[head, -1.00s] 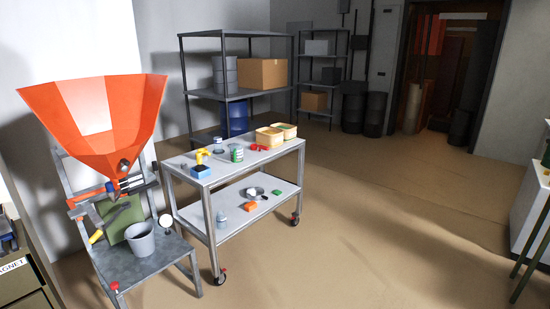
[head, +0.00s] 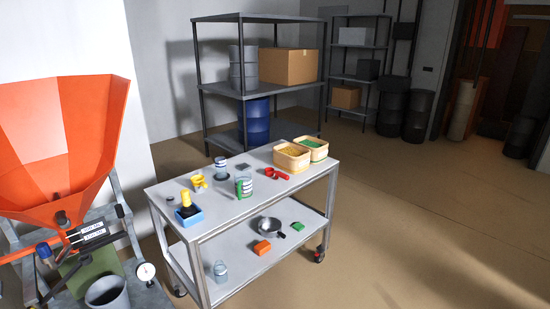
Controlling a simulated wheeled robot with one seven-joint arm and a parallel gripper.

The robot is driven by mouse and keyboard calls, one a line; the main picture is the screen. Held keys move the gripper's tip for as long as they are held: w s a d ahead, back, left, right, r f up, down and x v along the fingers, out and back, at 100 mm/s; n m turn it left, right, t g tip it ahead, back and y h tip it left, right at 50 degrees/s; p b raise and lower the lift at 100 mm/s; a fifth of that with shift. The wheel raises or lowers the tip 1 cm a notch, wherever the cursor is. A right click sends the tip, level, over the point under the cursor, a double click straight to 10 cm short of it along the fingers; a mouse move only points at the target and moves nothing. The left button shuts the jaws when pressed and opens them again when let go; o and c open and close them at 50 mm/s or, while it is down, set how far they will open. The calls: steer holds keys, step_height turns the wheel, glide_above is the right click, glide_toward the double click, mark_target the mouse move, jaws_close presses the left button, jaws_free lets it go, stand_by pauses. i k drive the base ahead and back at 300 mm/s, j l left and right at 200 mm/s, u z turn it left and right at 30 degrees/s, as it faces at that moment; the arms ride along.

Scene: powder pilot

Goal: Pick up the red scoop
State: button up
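The red scoop (head: 278,174) lies on the top shelf of the grey metal cart (head: 228,207), toward its right side. It is in front of a tan bin with yellowish contents (head: 292,157). Its handle and bowl are too small to tell apart clearly. My gripper is not in view.
The cart top also holds a blue box with a yellow-and-black item (head: 187,211), a yellow item (head: 198,182), a jar (head: 243,187) and a bin with green contents (head: 313,148). An orange hopper (head: 65,150) stands at the left. Open floor (head: 410,230) lies to the right.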

mark_target(277, 175)
steer(key=i+l+u, duration=0.1)
steer(key=i+u, duration=0.3)
steer(key=i+l+u, duration=0.2)
steer(key=u, duration=0.15)
steer(key=i+l+u, duration=0.9)
steer(key=l+u, duration=0.25)
steer(key=i+l+u, duration=0.15)
steer(key=l+u, duration=0.2)
steer(key=l, duration=0.15)
steer(key=l+u, duration=0.75)
steer(key=l, duration=0.3)
steer(key=l+u, duration=0.15)
steer(key=l, duration=0.4)
